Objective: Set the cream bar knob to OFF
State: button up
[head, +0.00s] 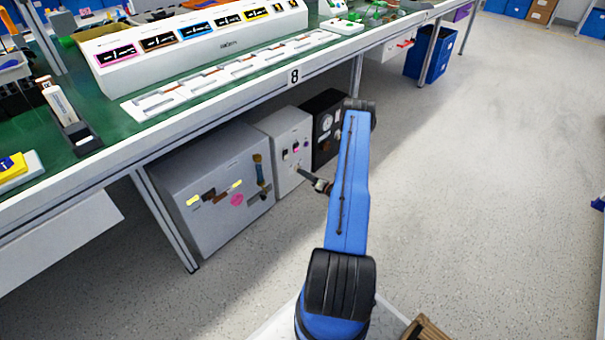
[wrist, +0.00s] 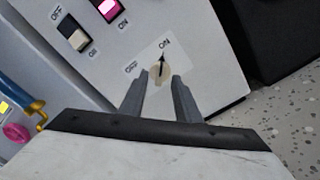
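The cream bar knob (wrist: 157,76) sits on the white panel in the wrist view, with a black pointer aimed at the ON label (wrist: 165,43). The OFF label (wrist: 131,67) is to its left. My gripper (wrist: 160,82) is open, its two grey fingers either side of the knob, with gaps visible at the tips. I cannot tell whether the fingertips reach past the knob's face. In the head view my gripper (head: 318,184) is at the front of the white box (head: 279,129) under the bench; the knob is too small to make out there.
A grey box (head: 213,205) stands left of the white box, a black box (head: 324,112) right. The bench (head: 185,140) overhangs them. Open floor (head: 470,180) lies right.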

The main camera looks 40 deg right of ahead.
jog(key=shift+w+a, duration=0.1)
jog(key=shift+w, duration=0.7)
grip_shut()
jog(key=shift+n, duration=9)
